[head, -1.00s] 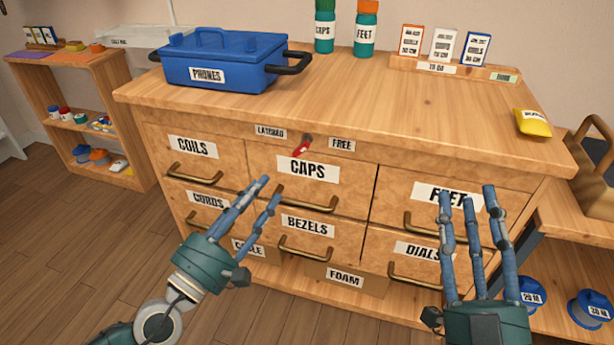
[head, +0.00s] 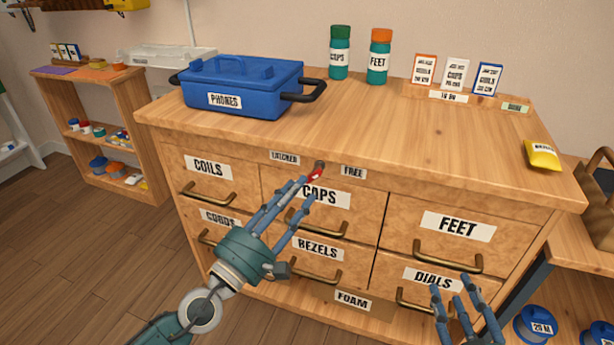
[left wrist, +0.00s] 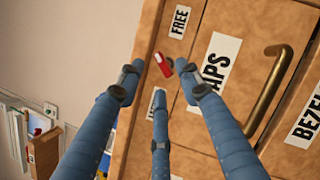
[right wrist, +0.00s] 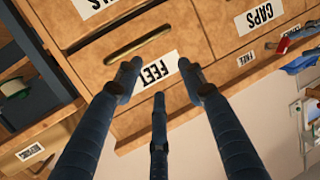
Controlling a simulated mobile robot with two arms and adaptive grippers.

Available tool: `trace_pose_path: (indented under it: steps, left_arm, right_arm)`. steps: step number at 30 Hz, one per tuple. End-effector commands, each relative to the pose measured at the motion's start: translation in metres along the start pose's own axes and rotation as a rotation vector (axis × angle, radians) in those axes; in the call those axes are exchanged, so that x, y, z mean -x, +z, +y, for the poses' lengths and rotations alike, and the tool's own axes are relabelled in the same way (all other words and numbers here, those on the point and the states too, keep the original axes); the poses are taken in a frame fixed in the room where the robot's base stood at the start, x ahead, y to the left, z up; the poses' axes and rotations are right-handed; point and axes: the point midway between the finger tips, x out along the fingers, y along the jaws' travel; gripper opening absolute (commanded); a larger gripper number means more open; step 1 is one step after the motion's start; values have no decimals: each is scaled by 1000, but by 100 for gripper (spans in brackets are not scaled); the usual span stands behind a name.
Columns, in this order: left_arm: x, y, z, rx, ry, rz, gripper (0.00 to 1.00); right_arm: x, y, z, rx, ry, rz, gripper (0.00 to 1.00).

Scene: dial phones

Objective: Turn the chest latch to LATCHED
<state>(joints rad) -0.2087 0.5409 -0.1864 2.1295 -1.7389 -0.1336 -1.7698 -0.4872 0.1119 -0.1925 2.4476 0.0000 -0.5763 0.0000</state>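The chest latch is a small red handle (head: 315,175) on a dark pivot at the top front of the wooden chest. It sits between the LATCHED label (head: 285,157) and the FREE label (head: 353,172), above the CAPS drawer. Its lower end is close to my left fingertips in the head view. My left gripper (head: 303,190) is open, fingers spread and empty; the red handle (left wrist: 162,65) shows just beyond its fingertips in the left wrist view. Whether they touch is unclear. My right gripper (head: 454,285) is open and empty in front of the DIALS drawer (head: 432,281).
A blue PHONES case (head: 245,85) stands on the chest top (head: 370,115) with two bottles, small boxes and a yellow packet (head: 542,154). Brass drawer handles (head: 448,262) stick out from the front. A low shelf (head: 105,100) stands at left.

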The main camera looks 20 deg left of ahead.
Motion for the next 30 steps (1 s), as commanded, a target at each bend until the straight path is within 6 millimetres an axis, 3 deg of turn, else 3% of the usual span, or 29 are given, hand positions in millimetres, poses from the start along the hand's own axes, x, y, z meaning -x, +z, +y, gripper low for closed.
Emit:
trace_pose_path:
  steps: [6, 12, 18, 26, 30]
  left_arm:
    - [-22, 2, 2, 1, 2, -1, 35]
    - [-35, 1, 1, 2, 0, -1, 35]
    - [-40, 1, 0, 1, 0, -1, 35]
    - [-40, 0, 0, 1, -1, -1, 35]
    - [-40, 0, 0, 1, -1, -1, 8]
  right_arm:
    - [11, 43, 6, 1, 11, -195, 40]
    - [23, 72, 9, 0, 19, -319, 40]
    - [28, 83, 10, 0, 22, -370, 40]
    - [29, 84, 11, 0, 22, -373, 40]
    - [29, 84, 11, 0, 23, -373, 40]
